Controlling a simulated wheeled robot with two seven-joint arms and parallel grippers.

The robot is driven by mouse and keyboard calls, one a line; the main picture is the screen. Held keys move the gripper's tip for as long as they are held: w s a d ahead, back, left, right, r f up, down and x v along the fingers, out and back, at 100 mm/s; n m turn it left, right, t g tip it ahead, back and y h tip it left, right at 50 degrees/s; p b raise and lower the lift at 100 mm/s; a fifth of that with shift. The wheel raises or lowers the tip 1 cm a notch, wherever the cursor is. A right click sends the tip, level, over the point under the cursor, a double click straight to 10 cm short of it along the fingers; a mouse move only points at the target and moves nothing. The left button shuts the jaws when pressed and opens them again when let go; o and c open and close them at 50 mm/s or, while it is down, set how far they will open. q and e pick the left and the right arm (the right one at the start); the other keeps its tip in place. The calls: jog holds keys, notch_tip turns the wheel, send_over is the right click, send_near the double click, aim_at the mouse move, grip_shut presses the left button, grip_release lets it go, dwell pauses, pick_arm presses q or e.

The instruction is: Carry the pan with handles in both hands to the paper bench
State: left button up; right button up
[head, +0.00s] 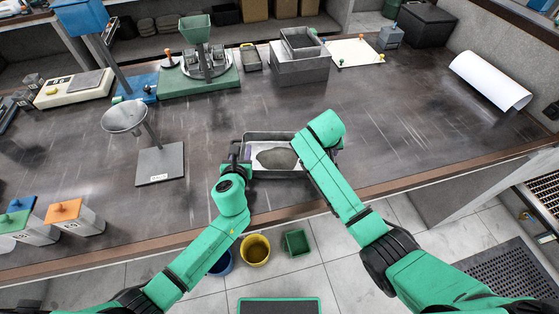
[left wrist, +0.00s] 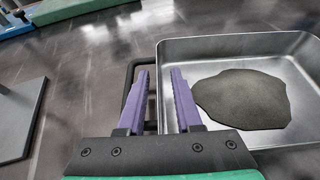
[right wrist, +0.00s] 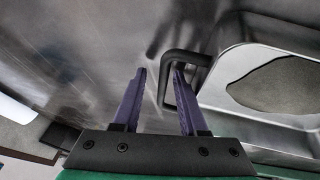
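A grey metal pan (head: 262,137) holding a dark patch of material (head: 277,158) rests on the bench near its front edge. My left gripper (head: 235,167) is at the pan's left end. In the left wrist view its purple fingers (left wrist: 160,72) are apart, beside the pan wall (left wrist: 235,43) and over the black left handle (left wrist: 128,85). My right gripper is mostly hidden behind my arm in the head view. In the right wrist view its fingers (right wrist: 159,70) are apart, with the bar of the black right handle (right wrist: 166,85) showing between them.
The dark bench top (head: 400,140) is clear right of the pan. A large curled white paper sheet (head: 490,80) lies at far right. A funnel stand (head: 160,165) stands left of the pan. A grey box (head: 300,67) is behind. Buckets (head: 255,249) stand on the floor in front.

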pick_arm(q)
jog(key=o, duration=0.8)
pick_arm(e)
jog(key=shift+a, duration=0.1)
pick_arm(q)
jog(key=v, duration=1.2)
pick_arm(e)
jog(key=shift+s+r, duration=0.1)
jog(key=shift+r, duration=0.05)
jog(key=v, duration=1.2)
